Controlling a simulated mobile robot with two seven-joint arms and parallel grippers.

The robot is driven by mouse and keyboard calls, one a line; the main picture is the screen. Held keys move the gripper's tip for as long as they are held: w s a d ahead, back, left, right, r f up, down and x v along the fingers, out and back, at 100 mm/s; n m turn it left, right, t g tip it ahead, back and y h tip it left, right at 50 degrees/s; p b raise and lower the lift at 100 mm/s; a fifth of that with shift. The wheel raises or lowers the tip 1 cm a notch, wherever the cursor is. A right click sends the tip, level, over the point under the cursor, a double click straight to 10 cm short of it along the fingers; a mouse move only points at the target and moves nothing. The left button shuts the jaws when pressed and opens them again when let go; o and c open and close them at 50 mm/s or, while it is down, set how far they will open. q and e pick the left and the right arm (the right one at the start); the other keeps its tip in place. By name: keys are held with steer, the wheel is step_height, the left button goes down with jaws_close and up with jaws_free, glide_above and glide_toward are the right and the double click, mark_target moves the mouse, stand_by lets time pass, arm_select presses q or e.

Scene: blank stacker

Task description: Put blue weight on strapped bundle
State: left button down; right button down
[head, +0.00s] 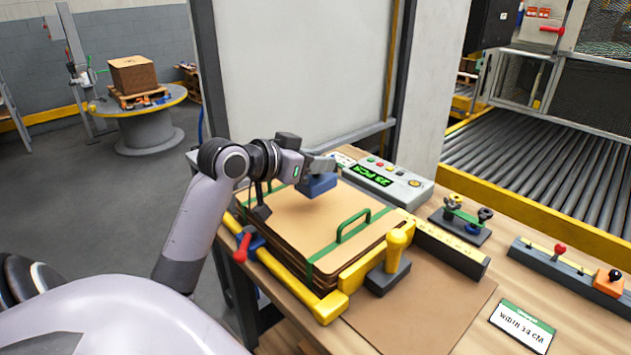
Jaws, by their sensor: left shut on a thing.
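The blue weight (318,186) is a small blue block, held by my left gripper (319,170) over the far part of the bundle. The gripper is shut on it. The strapped bundle (296,214) is a stack of brown cardboard blanks with a green strap across it and a green handle (353,225) standing on top. The weight appears just above the top sheet; I cannot tell whether it touches. The bundle sits in a yellow corner frame (290,282). My right gripper is not in view.
A yellow-handled tool (396,252) stands at the bundle's near right corner. A control box with a green display (380,178) stands behind. A red-handled clamp (243,246) is at the left. A width sign (522,326) lies right. A brown sheet (430,310) covers the front table.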

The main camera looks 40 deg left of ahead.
mark_target(312, 178)
arm_select(q)
steer(key=shift+f+b, duration=0.3)
steer(key=shift+f, duration=1.6)
steer(key=shift+f, duration=0.1)
steer(key=c, duration=1.2)
jaws_free()
steer(key=shift+f, duration=0.3)
steer(key=o, duration=0.4)
steer(key=shift+r, duration=0.1)
steer(key=shift+r, duration=0.15)
steer(key=v, duration=1.2)
